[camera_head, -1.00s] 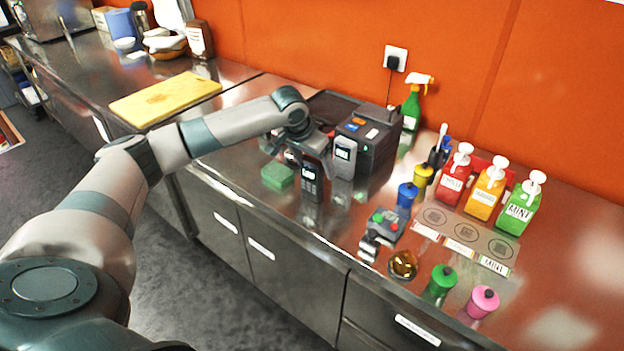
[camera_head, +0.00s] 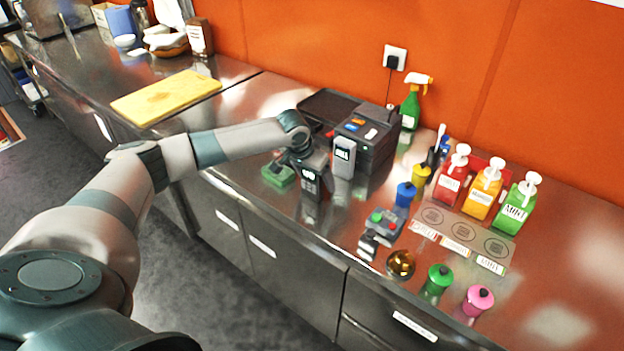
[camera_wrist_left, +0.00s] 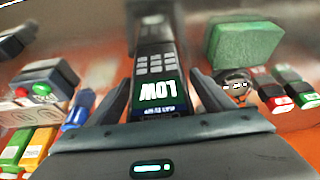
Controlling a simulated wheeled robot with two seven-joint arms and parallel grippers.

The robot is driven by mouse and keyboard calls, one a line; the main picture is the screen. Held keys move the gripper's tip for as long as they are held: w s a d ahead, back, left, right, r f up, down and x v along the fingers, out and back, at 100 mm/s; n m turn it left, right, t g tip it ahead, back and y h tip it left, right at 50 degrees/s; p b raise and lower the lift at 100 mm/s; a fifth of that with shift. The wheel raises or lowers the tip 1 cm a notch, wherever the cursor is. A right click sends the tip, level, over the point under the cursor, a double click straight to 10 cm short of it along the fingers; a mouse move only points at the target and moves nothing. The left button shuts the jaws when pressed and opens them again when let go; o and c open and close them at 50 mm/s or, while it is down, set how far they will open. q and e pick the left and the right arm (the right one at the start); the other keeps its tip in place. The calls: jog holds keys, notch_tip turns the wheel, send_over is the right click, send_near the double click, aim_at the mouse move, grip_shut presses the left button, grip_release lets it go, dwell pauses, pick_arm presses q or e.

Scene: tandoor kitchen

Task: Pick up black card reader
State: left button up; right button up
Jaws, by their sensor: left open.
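The black card reader (camera_head: 311,186) stands on the steel counter near its front edge, with a lit screen and a keypad. In the left wrist view the card reader (camera_wrist_left: 155,72) shows its keys and a "LOW" screen between the two fingers. My left gripper (camera_head: 309,164) is at the top of the reader in the head view. In the wrist view the left gripper (camera_wrist_left: 161,92) is open, with one finger on each side of the reader. I cannot tell whether the fingers touch it. My right gripper is out of view.
A grey-white device (camera_head: 344,158) stands close to the right of the reader, before a black box (camera_head: 367,138). A green sponge (camera_head: 278,175) lies close to the left. Bottles and small pots fill the right side. Counter between the sponge and cutting board (camera_head: 167,97) is clear.

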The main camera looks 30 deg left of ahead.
pick_arm(q)
jog(key=c, duration=1.3)
jog(key=shift+o, duration=0.2)
jog(key=shift+r, duration=0.1)
jog(key=shift+r+b, duration=0.5)
jog(key=shift+r, duration=0.1)
jog(key=s+d+r+b, duration=0.1)
jog(key=d+r+b, duration=0.3)
jog(key=d+r, duration=0.5)
jog(key=d, duration=0.2)
jog(key=shift+s+d+r, duration=0.15)
jog(key=shift+d+r, duration=0.15)
jog(key=shift+d, duration=0.1)
